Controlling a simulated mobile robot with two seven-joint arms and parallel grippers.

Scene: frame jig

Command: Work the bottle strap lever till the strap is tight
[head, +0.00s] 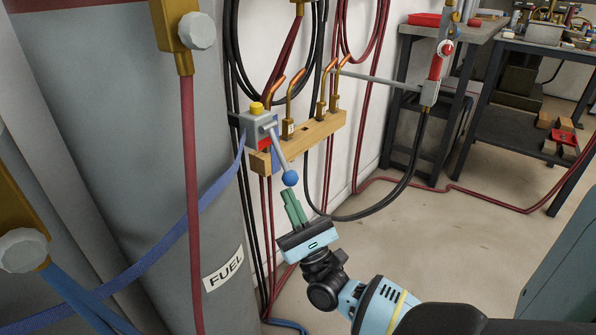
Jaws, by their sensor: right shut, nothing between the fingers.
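The bottle strap (180,229) is a blue band running across the grey gas bottles up to a grey ratchet block (257,128). The block has a yellow knob (257,107) on top. The lever (280,154) is a grey rod slanting down from the block, ending in a blue ball (290,178). My right gripper (291,196) is shut with green fingers pointing up. Its fingertips are just below the blue ball; I cannot tell whether they touch it. No left gripper is in view.
A wooden torch rack (318,131) with brass torches is on the wall beside the block. A red hose (190,180) hangs in front of the bottle (120,110). Dark benches (520,130) stand at the right. The floor (440,240) between is mostly clear.

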